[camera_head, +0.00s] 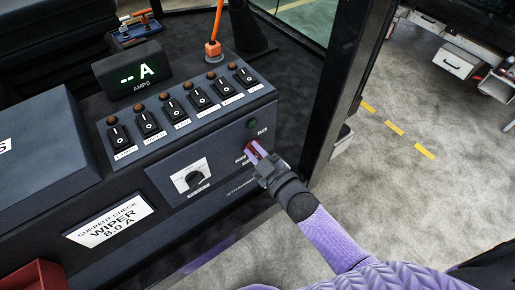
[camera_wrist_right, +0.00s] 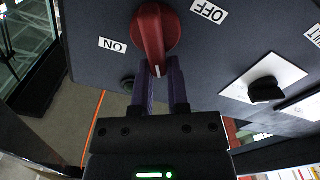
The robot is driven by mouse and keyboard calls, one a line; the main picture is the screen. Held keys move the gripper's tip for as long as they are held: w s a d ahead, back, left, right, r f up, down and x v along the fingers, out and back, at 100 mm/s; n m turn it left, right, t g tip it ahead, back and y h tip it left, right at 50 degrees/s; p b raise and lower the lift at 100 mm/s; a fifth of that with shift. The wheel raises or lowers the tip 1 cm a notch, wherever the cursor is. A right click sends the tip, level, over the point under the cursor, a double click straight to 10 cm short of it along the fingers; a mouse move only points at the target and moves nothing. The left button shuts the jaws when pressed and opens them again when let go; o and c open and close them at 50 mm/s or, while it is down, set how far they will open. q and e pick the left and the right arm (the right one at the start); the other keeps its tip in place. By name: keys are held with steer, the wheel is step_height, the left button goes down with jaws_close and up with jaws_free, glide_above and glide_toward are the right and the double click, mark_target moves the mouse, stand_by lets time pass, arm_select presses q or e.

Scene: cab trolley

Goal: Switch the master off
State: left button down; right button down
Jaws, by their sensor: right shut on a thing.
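The master switch is a red rotary knob (camera_wrist_right: 152,35) on the dark panel in the right wrist view, with an ON label (camera_wrist_right: 112,46) to its left and an OFF label (camera_wrist_right: 209,11) to its upper right. Its handle has a white mark at the lower end, pointing at neither label. My right gripper (camera_wrist_right: 163,80) is shut on the handle's lower end. In the head view, my right gripper (camera_head: 257,151) is at the panel's right end and mostly hides the red knob. My left gripper is not in view.
A row of rocker switches (camera_head: 173,112) with lamps runs along the panel top, below an amps display (camera_head: 133,75). A black rotary knob (camera_head: 189,181) on a white plate sits left of my gripper. A green round lamp (camera_head: 252,124) is just above. A dark post (camera_head: 345,90) stands to the right.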

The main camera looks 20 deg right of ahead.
steer(key=n, duration=0.1)
steer(key=f+n, duration=0.1)
steer(key=n, duration=0.1)
steer(key=shift+s+a+f+n+b, duration=0.25)
steer(key=shift+a+n+b, duration=0.05)
steer(key=shift+a+f+n+b, duration=0.15)
steer(key=shift+n+b, duration=0.3)
steer(key=shift+n, duration=0.95)
steer(key=shift+f+n+b, duration=0.25)
steer(key=shift+n+b, duration=0.25)
steer(key=shift+n, duration=0.9)
steer(key=shift+a+f+n+b, duration=0.15)
steer(key=shift+n+b, duration=0.3)
steer(key=shift+n, duration=0.95)
steer(key=shift+d, duration=0.1)
